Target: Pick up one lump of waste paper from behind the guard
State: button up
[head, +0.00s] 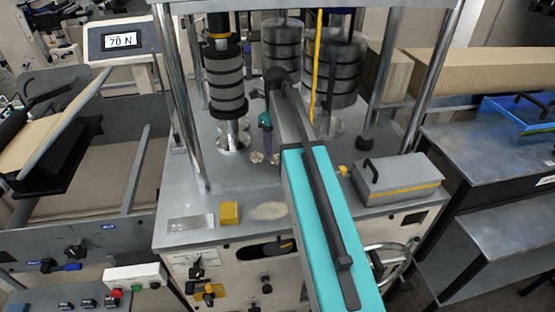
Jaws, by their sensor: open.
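My gripper (266,153) points down over the grey machine deck, at the far end of my arm, between the front left roller stack and the rear stacks. It looks open, with its fingers small and partly lost against the deck. Small pale lumps, perhaps waste paper (256,157), show on the deck beside the fingertips; I cannot tell whether they touch. A flat pale patch (268,211) lies on the front of the deck, and I cannot tell if it is paper. A yellow upright strip (318,65) may be an edge of the guard. My arm hides part of the deck.
Dark roller stacks (225,80) stand left of my gripper, with more stacks (335,70) behind. Chrome posts (180,100) frame the deck. A yellow block (229,213) and a grey box with a handle (398,180) sit near the front edge. The deck's front left is fairly clear.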

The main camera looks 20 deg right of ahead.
aim_at(277, 156)
jog(key=shift+f, duration=0.15)
jog(key=shift+w+d+f+p, duration=0.1)
jog(key=shift+d+f+p, duration=0.05)
jog(key=shift+f+p, duration=1.3)
jog(key=shift+f, duration=1.05)
jog(key=c, duration=1.1)
